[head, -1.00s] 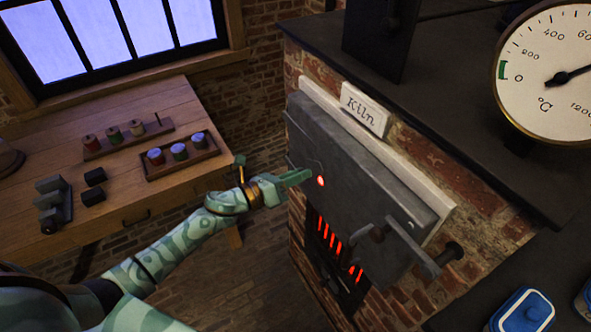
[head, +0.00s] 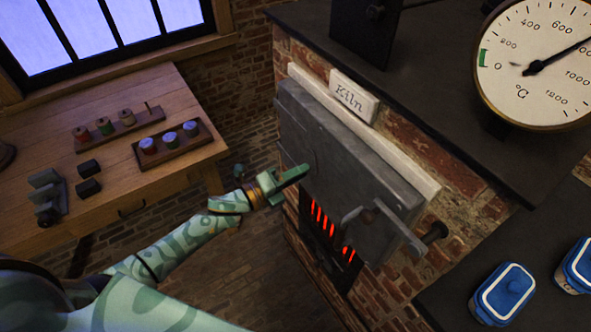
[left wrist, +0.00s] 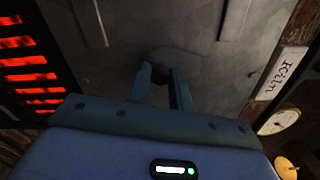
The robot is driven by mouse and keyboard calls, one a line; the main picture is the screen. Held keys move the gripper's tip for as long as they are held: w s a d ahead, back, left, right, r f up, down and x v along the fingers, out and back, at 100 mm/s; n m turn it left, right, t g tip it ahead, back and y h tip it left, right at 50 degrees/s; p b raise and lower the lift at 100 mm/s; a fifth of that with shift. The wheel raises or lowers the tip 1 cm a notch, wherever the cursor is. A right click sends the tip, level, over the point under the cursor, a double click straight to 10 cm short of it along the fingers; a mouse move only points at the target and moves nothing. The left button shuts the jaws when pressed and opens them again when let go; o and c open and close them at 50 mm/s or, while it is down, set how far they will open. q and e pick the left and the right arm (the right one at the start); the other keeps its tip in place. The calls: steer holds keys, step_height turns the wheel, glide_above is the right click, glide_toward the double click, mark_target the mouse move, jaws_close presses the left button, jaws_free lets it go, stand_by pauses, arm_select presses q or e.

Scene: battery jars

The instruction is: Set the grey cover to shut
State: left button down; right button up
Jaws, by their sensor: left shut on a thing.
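The grey cover (left wrist: 190,62) is a small rounded plate on the kiln door, with a dark knob at its lower end in the left wrist view. My left gripper (left wrist: 160,88) is shut on that knob, one finger on each side. In the head view my left gripper (head: 305,170) reaches the left part of the grey kiln door (head: 345,150). Its fingers largely hide the cover there. No glow from the peephole shows in either view. My right gripper is not in view.
Glowing red bars (head: 325,222) show below the door, beside a door handle (head: 385,222). A gauge (head: 535,65) stands on the dark kiln top. Blue-lidded containers (head: 505,292) are at lower right. A wooden bench (head: 150,85) with jars and blocks is at left.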

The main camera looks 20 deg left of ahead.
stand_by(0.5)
arm_select(q)
steer(key=c, duration=1.3)
jaws_free()
steer(key=shift+o, duration=0.2)
steer(key=shift+s, duration=0.15)
steer(key=b+v, duration=0.1)
steer(key=v, duration=1.5)
steer(key=shift+a+f, duration=0.1)
